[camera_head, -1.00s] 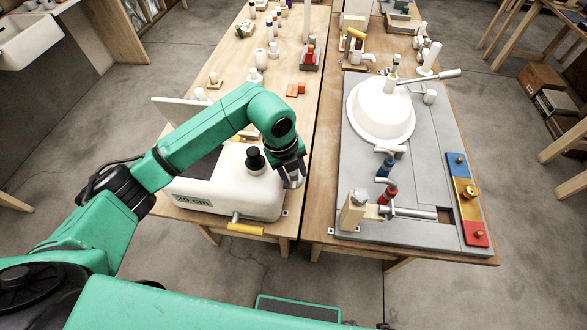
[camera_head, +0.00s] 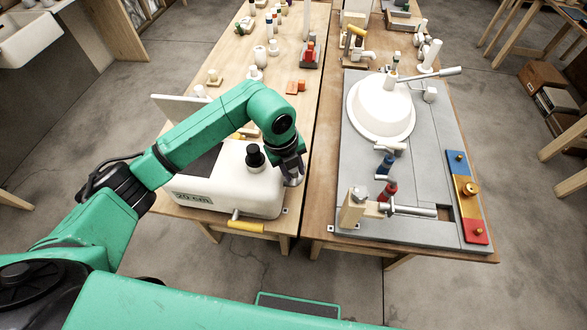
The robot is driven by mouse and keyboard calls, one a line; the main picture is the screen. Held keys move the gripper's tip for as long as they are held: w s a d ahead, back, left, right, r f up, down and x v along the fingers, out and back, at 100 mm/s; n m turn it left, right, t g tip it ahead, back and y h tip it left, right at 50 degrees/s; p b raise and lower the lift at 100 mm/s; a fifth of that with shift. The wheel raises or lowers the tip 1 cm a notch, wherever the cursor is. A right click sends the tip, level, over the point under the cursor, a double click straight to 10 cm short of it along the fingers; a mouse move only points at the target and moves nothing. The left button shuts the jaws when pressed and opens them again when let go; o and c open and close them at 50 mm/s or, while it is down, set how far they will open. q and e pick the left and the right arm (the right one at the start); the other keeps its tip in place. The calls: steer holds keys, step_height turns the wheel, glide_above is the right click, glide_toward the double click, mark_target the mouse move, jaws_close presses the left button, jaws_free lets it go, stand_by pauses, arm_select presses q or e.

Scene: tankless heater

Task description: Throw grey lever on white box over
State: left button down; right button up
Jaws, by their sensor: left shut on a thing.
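The white box (camera_head: 225,188) stands on the near end of the left table, with a dark knob (camera_head: 255,157) on top and a yellow-handled crank (camera_head: 246,226) on its front. My left gripper (camera_head: 292,172) points down at the box's right end and is shut on the grey lever (camera_head: 293,181). Only a small light-grey part of the lever shows below the fingers; the rest is hidden by the gripper. My right gripper is out of view.
The right table holds a grey board (camera_head: 330,205) with a white dome (camera_head: 381,105), a long grey handle (camera_head: 436,74) and a coloured strip (camera_head: 467,204). An orange block (camera_head: 296,87) and small parts lie behind the box.

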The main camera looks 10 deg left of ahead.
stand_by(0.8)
arm_select(q)
steer(key=shift+f+b, duration=0.15)
steer(key=shift+b, duration=0.15)
steer(key=t+b, duration=0.2)
steer(key=b, duration=0.2)
steer(key=s+t+b, duration=0.1)
steer(key=t+b, duration=0.1)
steer(key=b, duration=0.2)
steer(key=s+f+t+b, duration=0.1)
steer(key=b, duration=0.3)
steer(key=shift+t, duration=0.4)
steer(key=c, duration=0.9)
jaws_free()
